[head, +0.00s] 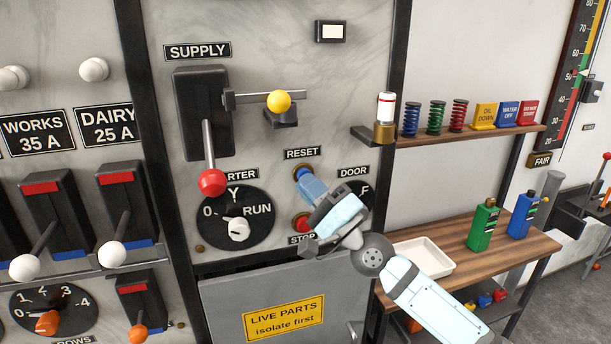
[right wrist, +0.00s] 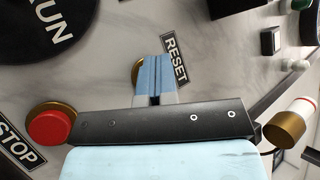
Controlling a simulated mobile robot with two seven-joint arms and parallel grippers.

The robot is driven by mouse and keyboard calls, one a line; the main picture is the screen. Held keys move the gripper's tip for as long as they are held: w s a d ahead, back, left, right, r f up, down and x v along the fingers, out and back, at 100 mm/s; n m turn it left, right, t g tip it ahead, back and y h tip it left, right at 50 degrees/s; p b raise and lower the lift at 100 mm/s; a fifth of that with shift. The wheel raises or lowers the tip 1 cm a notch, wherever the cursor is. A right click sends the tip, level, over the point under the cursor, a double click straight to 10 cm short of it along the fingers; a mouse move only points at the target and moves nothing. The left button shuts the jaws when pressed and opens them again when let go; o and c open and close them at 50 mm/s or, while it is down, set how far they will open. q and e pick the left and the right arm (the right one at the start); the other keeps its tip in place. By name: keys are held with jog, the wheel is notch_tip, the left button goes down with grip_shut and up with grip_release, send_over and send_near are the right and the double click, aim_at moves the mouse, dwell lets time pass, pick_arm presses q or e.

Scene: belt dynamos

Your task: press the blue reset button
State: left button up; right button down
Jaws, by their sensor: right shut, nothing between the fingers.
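The blue reset button (head: 300,172) sits in a brass ring under the RESET label on the marble panel in the head view. My right gripper (head: 306,184) is shut and empty, and its blue fingertips are right at the button, overlapping its lower part. In the right wrist view the shut fingers (right wrist: 154,62) cover the button, and only the left edge of its brass ring (right wrist: 135,72) shows. I cannot tell whether the fingertips touch it. My left gripper is not in view.
The red stop button (head: 302,222) is just below, close to my right gripper. The RUN dial (head: 238,230) and the red-knobbed supply lever (head: 211,181) are to the left. A shelf (head: 440,139) with springs and a white-and-brass cylinder (head: 385,112) is to the right.

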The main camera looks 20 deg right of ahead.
jog(key=shift+s, duration=0.6)
jog(key=shift+s+p, duration=0.15)
jog(key=shift+p, duration=0.2)
jog(key=shift+s+d+p, duration=0.1)
jog(key=shift+s+p, duration=0.85)
jog(key=shift+s, duration=1.45)
jog(key=shift+f, duration=0.1)
jog(key=s+f+n+g+h+p, duration=0.1)
jog(key=s+f+n+g+h, duration=0.2)
jog(key=f, duration=0.8)
jog(key=s+f+n+g+h, duration=0.1)
jog(key=s+f+n+h, duration=0.3)
jog(key=f, duration=0.6)
jog(key=s+f+n+g+h+p, duration=0.1)
jog(key=s+f+n+g, duration=0.1)
jog(key=s+f, duration=0.65)
jog(key=s+d+f+n+g+h, duration=0.3)
jog(key=s+f, duration=0.4)
jog(key=f, duration=0.5)
jog(key=shift+d, duration=0.15)
